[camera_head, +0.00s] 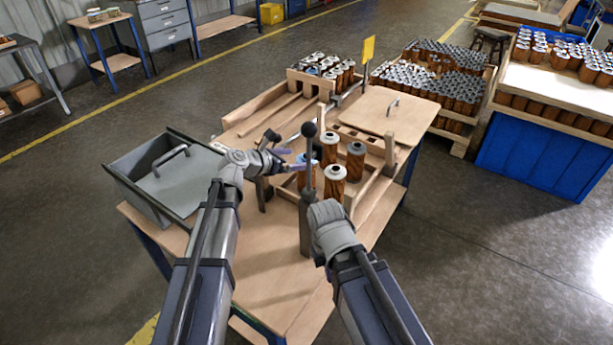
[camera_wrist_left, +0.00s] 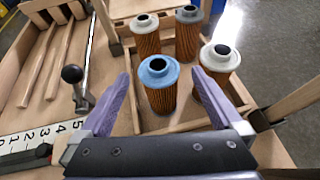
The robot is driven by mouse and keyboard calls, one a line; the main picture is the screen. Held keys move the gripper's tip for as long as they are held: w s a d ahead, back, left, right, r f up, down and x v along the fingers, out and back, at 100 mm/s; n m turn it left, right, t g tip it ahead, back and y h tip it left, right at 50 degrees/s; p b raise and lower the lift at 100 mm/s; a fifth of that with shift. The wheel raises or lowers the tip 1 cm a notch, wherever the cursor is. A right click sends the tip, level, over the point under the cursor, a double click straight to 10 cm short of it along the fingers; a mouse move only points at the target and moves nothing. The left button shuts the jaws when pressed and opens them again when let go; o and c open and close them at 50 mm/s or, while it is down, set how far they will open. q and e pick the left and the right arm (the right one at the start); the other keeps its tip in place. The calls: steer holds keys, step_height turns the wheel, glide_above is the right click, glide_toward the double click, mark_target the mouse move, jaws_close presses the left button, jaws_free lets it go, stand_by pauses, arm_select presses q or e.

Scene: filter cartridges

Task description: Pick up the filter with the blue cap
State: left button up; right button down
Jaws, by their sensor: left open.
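The filter with the blue cap (camera_wrist_left: 158,72) stands upright, with a brown pleated body. In the left wrist view it is between and just beyond the fingertips of my open left gripper (camera_wrist_left: 166,84), which holds nothing. In the head view this filter (camera_head: 301,177) is partly hidden by a lever post, and my left gripper (camera_head: 286,159) points at it from the left. A white-capped filter (camera_head: 335,185) stands to its right. Two more filters, one pale-capped (camera_head: 329,150) and one grey-capped (camera_head: 355,160), stand behind. The fingers of my right gripper are not visible.
A ball-topped lever (camera_head: 309,130) rises close to the filters. Wooden rails (camera_head: 389,155) border the filter area. A grey bin (camera_head: 175,180) with a handle stands left on the table. A wooden lid (camera_head: 410,112) and a rack of filters (camera_head: 350,72) lie behind.

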mark_target(304, 157)
arm_select(q)
steer(key=b+x, duration=0.1)
steer(key=x, duration=0.3)
steer(key=shift+w+f+b, duration=0.15)
steer(key=shift+w+b, duration=0.1)
steer(key=shift+b, duration=0.05)
jaws_close()
stand_by(0.5)
